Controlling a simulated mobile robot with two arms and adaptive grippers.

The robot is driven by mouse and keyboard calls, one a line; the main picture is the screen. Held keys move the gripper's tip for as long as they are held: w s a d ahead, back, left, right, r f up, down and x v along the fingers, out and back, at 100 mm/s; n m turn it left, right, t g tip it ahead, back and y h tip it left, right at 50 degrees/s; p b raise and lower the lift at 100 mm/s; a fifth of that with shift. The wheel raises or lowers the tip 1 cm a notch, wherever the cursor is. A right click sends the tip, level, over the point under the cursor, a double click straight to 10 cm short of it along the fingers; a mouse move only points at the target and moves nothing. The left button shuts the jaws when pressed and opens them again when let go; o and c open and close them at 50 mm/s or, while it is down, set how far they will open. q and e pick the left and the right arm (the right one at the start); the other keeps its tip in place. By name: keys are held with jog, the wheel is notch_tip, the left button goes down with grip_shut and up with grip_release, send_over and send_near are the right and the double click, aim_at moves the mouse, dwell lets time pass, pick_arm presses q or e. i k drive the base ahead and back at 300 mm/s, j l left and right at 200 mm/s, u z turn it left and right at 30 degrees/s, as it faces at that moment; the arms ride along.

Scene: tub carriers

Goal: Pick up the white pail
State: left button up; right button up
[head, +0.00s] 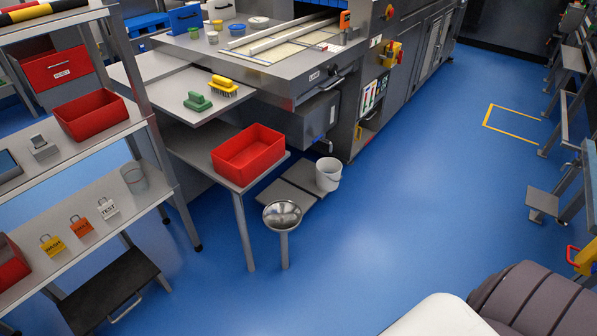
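The white pail (328,176) is upright and low down, at the right end of a low grey platform (285,199). It is close to the machine's lower front, right of the red tub's table. A wire handle seems to hang at its rim. Its inside is mostly shaded, and I cannot tell whether it holds anything. Neither of my grippers shows in the head view.
A steel bowl on a post (283,215) stands in front of the low platform, left of the pail. A red tub (248,152) sits on a grey side table (226,180). A shelf rack (87,150) fills the left. Blue floor (420,200) is open to the right.

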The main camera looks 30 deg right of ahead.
aim_at(328, 169)
jog(key=i+l+u, duration=0.25)
jog(key=l, duration=0.75)
jog(key=l+u, duration=0.25)
jog(key=l, duration=0.75)
